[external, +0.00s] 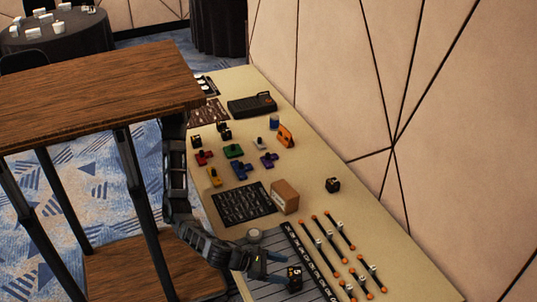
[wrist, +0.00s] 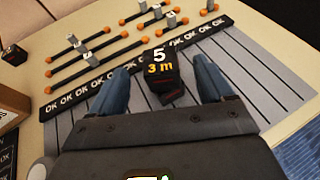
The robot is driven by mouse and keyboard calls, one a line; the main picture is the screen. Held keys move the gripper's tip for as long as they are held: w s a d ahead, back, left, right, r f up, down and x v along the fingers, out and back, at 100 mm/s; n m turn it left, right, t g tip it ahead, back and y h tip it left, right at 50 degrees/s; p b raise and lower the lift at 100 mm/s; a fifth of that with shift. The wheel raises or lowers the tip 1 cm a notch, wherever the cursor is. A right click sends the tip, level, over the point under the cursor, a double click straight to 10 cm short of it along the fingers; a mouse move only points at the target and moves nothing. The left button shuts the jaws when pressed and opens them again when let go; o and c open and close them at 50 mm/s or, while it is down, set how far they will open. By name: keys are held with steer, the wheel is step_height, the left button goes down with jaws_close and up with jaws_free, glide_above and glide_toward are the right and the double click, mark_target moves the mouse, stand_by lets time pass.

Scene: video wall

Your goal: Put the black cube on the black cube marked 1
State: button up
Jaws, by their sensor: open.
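A black cube (wrist: 160,67) marked "5" and "3 m" sits on the grey striped board between the blue fingers of my gripper (wrist: 162,75) in the wrist view. The fingers are open, with a gap on each side of it. The external view shows my gripper (external: 281,268) low at the near end of the table, by the same cube (external: 295,279). Another black cube (external: 333,185) stands alone right of the brown box; it shows at the left edge of the wrist view (wrist: 14,55). More small black cubes (external: 225,134) (external: 196,141) stand farther back. I cannot read a 1 on any cube.
Orange-tipped rods (external: 330,240) with grey pieces lie beyond the OK strip (external: 308,258). A brown box (external: 285,196), a dark printed panel (external: 243,203) and coloured pieces (external: 234,151) occupy the table. A wall borders its right side.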

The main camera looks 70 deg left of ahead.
steer(key=v, duration=0.6)
steer(key=shift+s+a, duration=0.25)
